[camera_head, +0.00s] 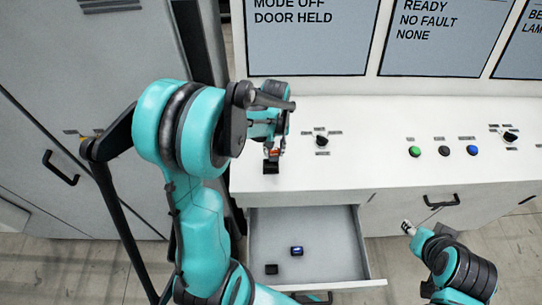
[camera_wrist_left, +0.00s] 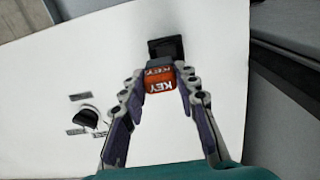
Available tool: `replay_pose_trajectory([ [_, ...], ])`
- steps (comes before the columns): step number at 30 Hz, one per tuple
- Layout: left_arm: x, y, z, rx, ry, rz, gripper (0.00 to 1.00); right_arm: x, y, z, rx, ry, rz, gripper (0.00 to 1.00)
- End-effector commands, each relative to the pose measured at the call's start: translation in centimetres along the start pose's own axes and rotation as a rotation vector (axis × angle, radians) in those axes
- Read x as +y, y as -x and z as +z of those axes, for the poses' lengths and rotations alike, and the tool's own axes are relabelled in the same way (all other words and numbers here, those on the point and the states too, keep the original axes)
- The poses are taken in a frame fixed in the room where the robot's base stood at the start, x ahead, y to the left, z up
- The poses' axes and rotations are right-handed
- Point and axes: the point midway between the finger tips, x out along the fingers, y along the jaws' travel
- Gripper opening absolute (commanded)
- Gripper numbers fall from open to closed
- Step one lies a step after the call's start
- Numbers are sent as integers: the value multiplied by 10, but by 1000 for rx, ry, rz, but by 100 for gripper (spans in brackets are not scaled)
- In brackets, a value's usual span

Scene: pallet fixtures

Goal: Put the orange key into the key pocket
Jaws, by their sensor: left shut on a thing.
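The orange key (camera_wrist_left: 160,88), with a grey upper part and white "KEY" lettering, is between the fingertips of my left gripper (camera_wrist_left: 158,78) in the left wrist view. My left gripper (camera_head: 273,148) is shut on it over the left end of the white console top. A black block (camera_wrist_left: 166,47), which looks like the key pocket, is just beyond the key. In the head view this black block (camera_head: 270,167) shows directly below the key. I cannot tell whether key and block touch. My right gripper (camera_head: 408,228) is near the console's front; its fingers are too small to read.
An open drawer (camera_head: 340,235) below holds a dark blue item (camera_head: 297,250) and a small black block (camera_head: 271,268). A black knob (camera_head: 321,140) stands right of my left gripper. Green, black and blue buttons (camera_head: 444,151) are further right. The console top (camera_head: 370,125) between is clear.

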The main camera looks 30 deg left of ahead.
Motion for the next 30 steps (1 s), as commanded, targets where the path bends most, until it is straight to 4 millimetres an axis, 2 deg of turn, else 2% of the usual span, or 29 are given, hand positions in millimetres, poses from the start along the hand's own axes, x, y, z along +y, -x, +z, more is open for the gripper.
replay_pose_trajectory([
  [5,-12,-10,-2,0,0,0,3,0,1,0,0,0,0,40],
  [13,-12,-45,-2,0,-1,0,3,0,1,-1,0,0,0,40],
  [26,-12,-52,-2,0,0,0,3,0,-3,2,0,0,0,40],
  [27,-12,-51,-2,0,0,0,38,0,-3,2,0,0,0,40],
  [29,-12,-50,-2,0,0,0,51,0,-2,2,0,0,0,40],
  [30,-12,-50,-2,0,0,0,51,0,-2,2,0,0,0,40],
])
